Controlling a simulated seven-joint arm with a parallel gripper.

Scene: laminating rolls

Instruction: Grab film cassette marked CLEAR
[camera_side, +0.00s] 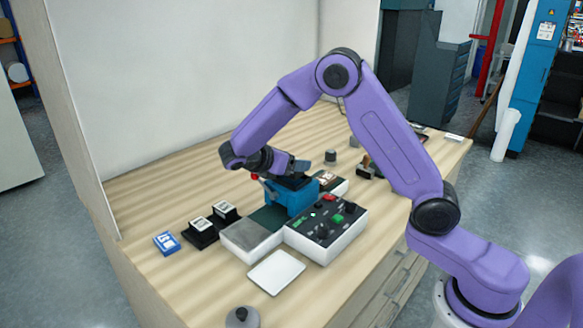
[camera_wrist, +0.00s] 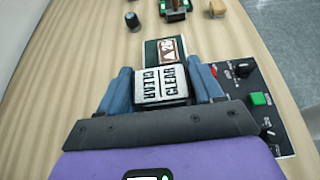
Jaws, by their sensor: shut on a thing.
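The film cassette marked CLEAR (camera_wrist: 161,91) has a white label with black print and sits between the two blue fingers of my gripper (camera_wrist: 163,76) in the wrist view. The fingers are closed on its sides.
A control box (camera_side: 325,226) with green buttons stands close to my gripper. A white plate (camera_side: 276,272) lies in front. The table's back left is clear.

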